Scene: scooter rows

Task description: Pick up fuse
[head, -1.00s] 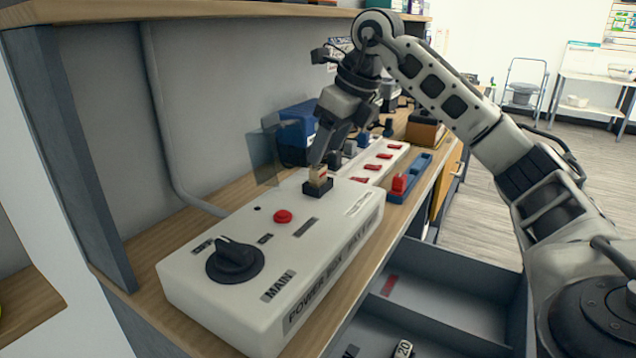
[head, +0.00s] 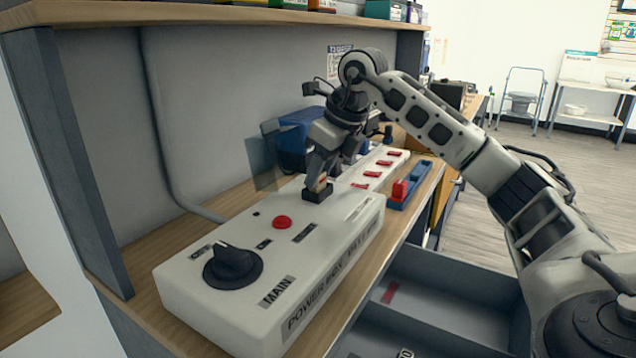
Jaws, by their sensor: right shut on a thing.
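A small tan fuse (head: 321,183) stands in a black socket (head: 317,195) at the far end of the white power box (head: 215,297). My right gripper (head: 319,178) is shut on the fuse from above. The gripper's fingers hide much of it. The box top also has a black rotary knob (head: 232,264) labelled MAIN and a red button (head: 282,222). My left gripper is not in view.
Behind the box sit a white strip with red switches (head: 373,174) and a blue tray (head: 411,190) holding a red piece. A blue object (head: 293,140) stands near the back panel. A grey open drawer (head: 440,295) lies below, at right.

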